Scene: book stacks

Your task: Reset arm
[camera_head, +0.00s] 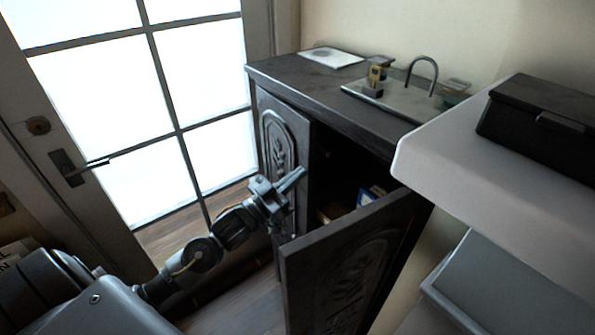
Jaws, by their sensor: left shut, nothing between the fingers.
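My left gripper (292,180) is shut and empty. It is in front of the dark carved cabinet (330,98), close to the cabinet's left door (282,138); I cannot tell whether it touches the door. My left arm reaches in from the lower left, bent upward to the right. The cabinet's right door (345,262) stands open toward me. Through the gap, a few small items, one blue (368,195), show in the dark inside. My right gripper is not in view.
On the cabinet top are a tray with a small sink (402,98), a yellow-black object (376,72) and a white sheet (331,57). A white shelf (480,165) with a black box (545,115) juts in at right. A glazed door (150,110) is at left.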

